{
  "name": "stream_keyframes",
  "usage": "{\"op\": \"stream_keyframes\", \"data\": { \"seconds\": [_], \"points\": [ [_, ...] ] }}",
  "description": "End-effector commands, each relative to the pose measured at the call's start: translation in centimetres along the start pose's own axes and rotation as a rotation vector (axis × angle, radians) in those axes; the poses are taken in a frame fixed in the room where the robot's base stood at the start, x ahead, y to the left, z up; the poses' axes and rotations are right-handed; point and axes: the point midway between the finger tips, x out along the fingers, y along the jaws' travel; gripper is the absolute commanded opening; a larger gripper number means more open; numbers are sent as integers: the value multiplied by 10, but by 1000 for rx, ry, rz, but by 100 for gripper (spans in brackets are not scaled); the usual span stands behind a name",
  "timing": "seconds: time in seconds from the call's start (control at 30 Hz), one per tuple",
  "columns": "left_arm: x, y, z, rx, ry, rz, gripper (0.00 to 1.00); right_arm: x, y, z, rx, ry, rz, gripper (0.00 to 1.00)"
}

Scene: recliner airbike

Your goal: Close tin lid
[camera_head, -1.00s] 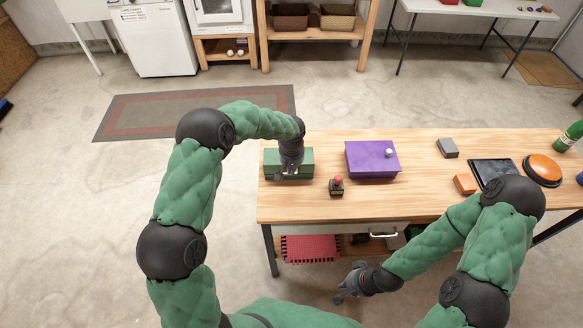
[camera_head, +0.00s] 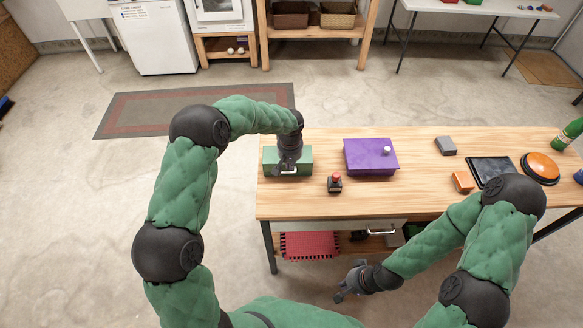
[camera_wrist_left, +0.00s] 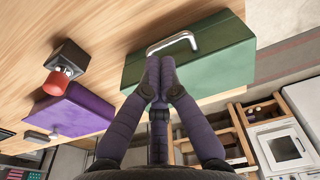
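The green tin (camera_head: 304,158) stands at the left end of the wooden table. It also shows in the left wrist view (camera_wrist_left: 205,55), with a silver handle (camera_wrist_left: 172,42) along one edge. Its lid looks down flat, though my gripper covers part of it. My left gripper (camera_head: 287,168) is at the tin. In the left wrist view its fingers (camera_wrist_left: 160,72) are together, with the tips just beside the handle and nothing seen between them. Whether they touch the tin is unclear. My right gripper (camera_head: 345,292) hangs in front of the table, away from the tin; its finger gap is too small to judge.
A purple box (camera_head: 365,153) with a white knob stands right of the tin. A small black block with a red knob (camera_head: 335,183) stands between them, nearer the front edge. A grey block (camera_head: 445,146), orange block (camera_head: 462,182), tablet (camera_head: 490,170) and orange button (camera_head: 540,166) lie further right.

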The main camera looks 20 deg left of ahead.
Motion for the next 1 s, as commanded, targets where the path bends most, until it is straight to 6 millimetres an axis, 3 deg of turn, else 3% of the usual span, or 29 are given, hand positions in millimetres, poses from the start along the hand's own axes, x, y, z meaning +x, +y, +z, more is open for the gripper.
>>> {"op": "stream_keyframes", "data": {
  "seconds": [0.03,0.2,0.5,0.83,0.93,1.0],
  "points": [
    [-16,0,-2,0,5,1,0,-5,-2,0,0,0,0,0],
    [-50,0,2,1,3,1,0,-7,-2,0,0,0,0,0],
    [-94,0,5,1,2,1,0,-11,-4,0,0,0,0,0],
    [-102,0,7,2,-1,0,0,-12,-4,0,0,0,0,0],
    [-90,0,13,11,-15,11,0,-12,-4,0,0,0,0,0],
    [-70,1,25,26,-40,35,0,-12,-4,0,0,0,0,0]
  ]
}}
